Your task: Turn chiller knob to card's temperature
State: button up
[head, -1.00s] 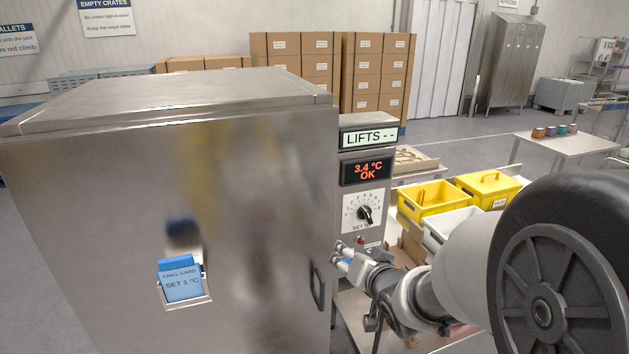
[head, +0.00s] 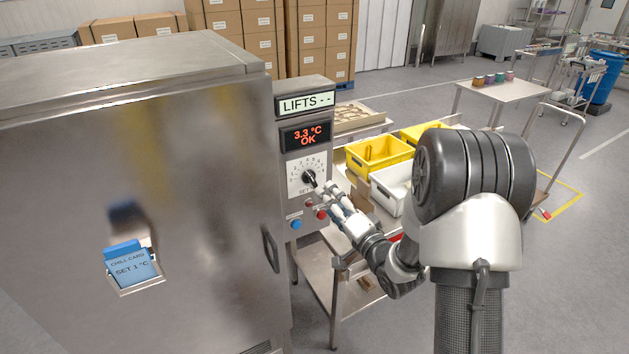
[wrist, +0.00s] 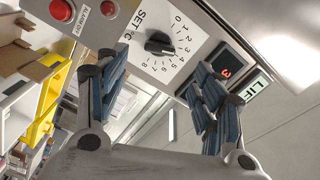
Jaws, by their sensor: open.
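The chill card (head: 133,268) sits in a holder on the chiller's steel door and reads "SET 1 °C". The black chiller knob (head: 309,177) is on the control panel's white dial, under a red display (head: 305,136) reading 3.3 °C OK. In the wrist view the knob (wrist: 158,45) seems to point near 3 to 4 on a scale from 0 to 8. My gripper (head: 326,192) is just right of and below the knob in the head view. In the wrist view my gripper (wrist: 156,72) is open, its blue-padded fingers spread either side of the knob, apparently not touching it.
A blue button (head: 295,224) and a red button (head: 321,214) sit below the dial, close to my fingers. A "LIFTS - -" display (head: 306,103) tops the panel. A yellow crate (head: 378,153) and a white crate (head: 390,187) stand right of the panel. The door handle (head: 270,248) protrudes below left.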

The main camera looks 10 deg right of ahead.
aim_at(314, 182)
jog(key=x, duration=1)
jog(key=shift+w, duration=0.3)
jog(key=shift+c, duration=0.6)
jog(key=c, duration=1)
